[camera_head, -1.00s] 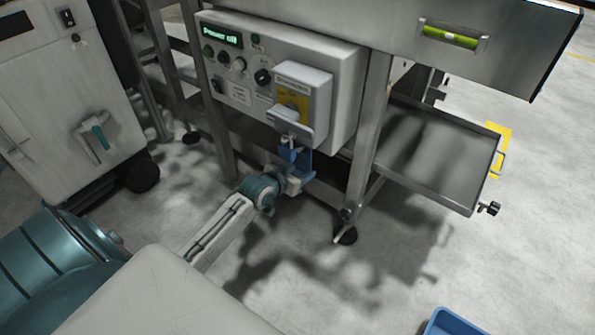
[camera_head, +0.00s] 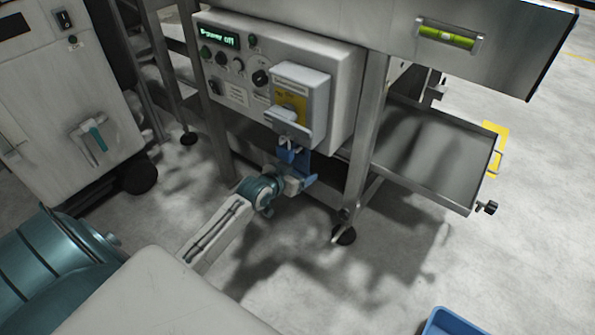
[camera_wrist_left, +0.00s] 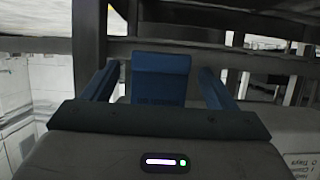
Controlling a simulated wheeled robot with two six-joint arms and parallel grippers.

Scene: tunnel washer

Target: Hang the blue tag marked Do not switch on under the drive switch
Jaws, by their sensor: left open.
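The drive switch (camera_head: 292,97) is a grey box with a yellow plate on the front of the control panel, and a grey ledge (camera_head: 288,128) sticks out below it. My left gripper (camera_head: 297,172) is just below this ledge. In the left wrist view its two blue fingers stand apart, and an upright blue plate (camera_wrist_left: 160,76), which looks like the tag, is between them with a gap on each side. My right gripper is not in view.
The panel display (camera_head: 219,36) reads "Power off". A steel frame leg (camera_head: 366,150) stands right of the gripper, with a metal tray (camera_head: 430,150) beyond it. A blue bin (camera_head: 452,323) is at the bottom edge. The floor in front of the machine is clear.

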